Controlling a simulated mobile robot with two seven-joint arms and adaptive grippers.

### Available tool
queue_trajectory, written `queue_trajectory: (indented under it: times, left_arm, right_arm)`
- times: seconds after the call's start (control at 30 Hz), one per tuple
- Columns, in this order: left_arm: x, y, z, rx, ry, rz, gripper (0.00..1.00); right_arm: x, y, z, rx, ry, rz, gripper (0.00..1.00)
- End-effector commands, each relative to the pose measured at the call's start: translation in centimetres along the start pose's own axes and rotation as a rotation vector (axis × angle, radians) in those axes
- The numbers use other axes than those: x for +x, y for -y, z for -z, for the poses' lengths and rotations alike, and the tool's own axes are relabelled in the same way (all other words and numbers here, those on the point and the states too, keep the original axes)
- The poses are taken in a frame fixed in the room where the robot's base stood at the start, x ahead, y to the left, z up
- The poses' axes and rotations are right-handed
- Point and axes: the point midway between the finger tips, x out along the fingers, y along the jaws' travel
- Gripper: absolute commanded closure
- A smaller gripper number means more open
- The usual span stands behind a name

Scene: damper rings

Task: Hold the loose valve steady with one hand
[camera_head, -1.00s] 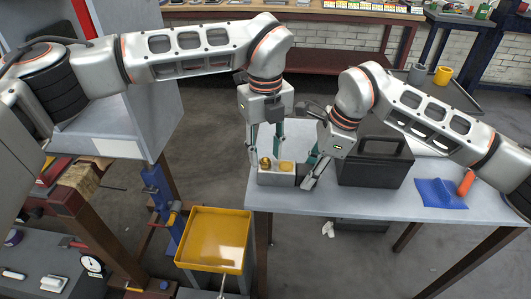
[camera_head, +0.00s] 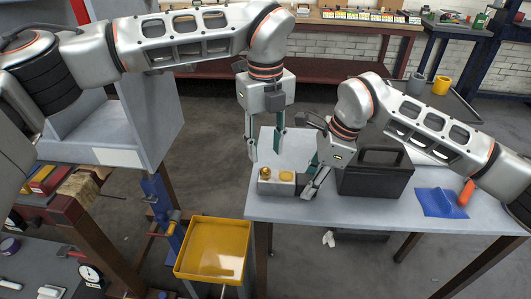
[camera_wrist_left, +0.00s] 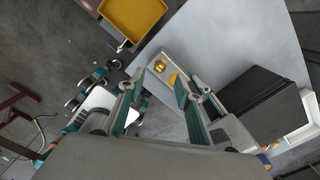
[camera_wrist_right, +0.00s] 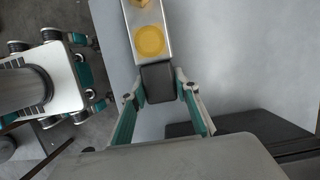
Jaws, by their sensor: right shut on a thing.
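The valve (camera_head: 270,188) is a pale block lying on the grey table, with a brass knob (camera_head: 266,172) and a flat yellow disc (camera_head: 287,176) on top. In the right wrist view its dark end piece (camera_wrist_right: 158,84) sits between the fingers of my right gripper (camera_wrist_right: 157,95), which is shut on it. My right gripper (camera_head: 308,188) reaches the valve's right end in the head view. My left gripper (camera_head: 265,150) is open and empty above the valve, fingers pointing down. The left wrist view shows the knob (camera_wrist_left: 160,66) and disc (camera_wrist_left: 173,78) beyond its open fingers.
A black toolbox (camera_head: 375,180) stands close to the right of my right gripper. A blue cloth (camera_head: 437,203) with an orange-handled tool lies farther right. A yellow tray (camera_head: 213,250) stands beside the table at the lower left. The table front is clear.

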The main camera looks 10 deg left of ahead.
Motion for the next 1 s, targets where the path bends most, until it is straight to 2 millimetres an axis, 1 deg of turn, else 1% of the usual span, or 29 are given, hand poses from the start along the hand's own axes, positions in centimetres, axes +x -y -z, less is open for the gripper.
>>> queue_trajectory:
  times: [0.1, 0.23, 0.63, 0.67, 0.7, 0.73, 1.0]
  left_arm:
    - [-1.1, 0.0, 0.0, -0.001, 0.001, 0.001, 0.66]
    - [-1.8, 0.0, 0.0, -0.002, 0.000, -0.001, 0.66]
    - [-2.0, 0.0, 0.0, -0.001, -0.001, -0.001, 0.66]
    - [-2.0, 0.0, 0.0, -0.001, -0.001, -0.001, 0.66]
    - [-2.0, 0.0, 0.0, -0.001, -0.001, -0.001, 0.66]
    - [-2.0, 0.0, 0.0, -0.001, -0.001, -0.001, 0.66]
    - [-1.9, 0.0, 0.0, -0.001, -0.001, -0.001, 0.66]
  right_arm:
    - [0.0, 0.0, 0.0, 0.000, 0.000, 0.001, 0.95]
    - [-0.1, 0.0, 0.0, 0.000, 0.000, 0.001, 0.95]
    - [0.0, 0.0, 0.0, 0.000, 0.000, 0.001, 0.95]
    - [0.0, 0.0, 0.0, 0.000, 0.000, 0.001, 0.65]
    - [0.0, 0.0, 0.0, 0.000, 0.000, 0.001, 0.54]
    - [0.0, 0.0, 0.0, 0.000, 0.000, 0.001, 0.50]
    - [0.0, 0.0, 0.0, 0.000, 0.000, 0.000, 0.50]
